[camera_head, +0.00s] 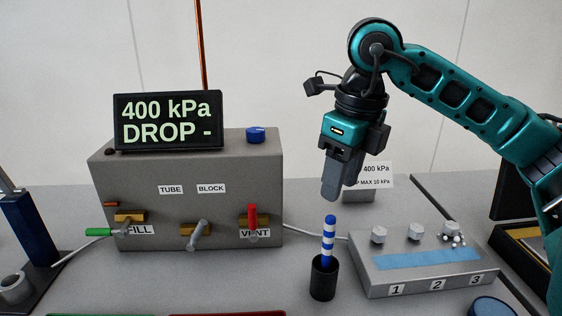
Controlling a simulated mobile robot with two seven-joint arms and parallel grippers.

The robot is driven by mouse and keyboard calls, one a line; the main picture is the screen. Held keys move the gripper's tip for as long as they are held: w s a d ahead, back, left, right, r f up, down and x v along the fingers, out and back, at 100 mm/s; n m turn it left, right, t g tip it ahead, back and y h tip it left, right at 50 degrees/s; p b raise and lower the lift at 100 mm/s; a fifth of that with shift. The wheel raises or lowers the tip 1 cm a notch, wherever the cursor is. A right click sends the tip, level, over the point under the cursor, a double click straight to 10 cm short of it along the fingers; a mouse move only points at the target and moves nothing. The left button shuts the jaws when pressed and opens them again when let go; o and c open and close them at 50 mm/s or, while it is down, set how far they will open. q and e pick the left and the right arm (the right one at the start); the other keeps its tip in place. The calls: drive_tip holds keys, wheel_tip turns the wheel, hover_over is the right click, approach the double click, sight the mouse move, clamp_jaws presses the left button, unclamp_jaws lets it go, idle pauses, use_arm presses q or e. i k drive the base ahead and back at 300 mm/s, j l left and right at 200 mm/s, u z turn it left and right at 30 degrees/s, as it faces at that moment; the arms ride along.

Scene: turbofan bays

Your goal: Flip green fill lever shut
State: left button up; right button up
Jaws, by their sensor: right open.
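The green fill lever (98,232) sticks out to the left, about level, from its brass valve (130,216) above the FILL label on the front of the grey box (185,206). My right gripper (335,190) hangs pointing down, right of the box and above a blue-and-white striped stick (328,240). It is open and apart from the lever, and its fingers overlap from this angle. Nothing shows between them. My left gripper is not in view.
A display (168,120) on the box reads 400 kPa DROP -. A red lever (252,216) points up at VENT, and a grey lever (197,235) slants at the middle valve. A black cup (323,281) holds the striped stick. A numbered grey block (430,264) stands right.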

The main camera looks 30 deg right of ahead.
sight(100, 232)
drive_tip(key=k, duration=1)
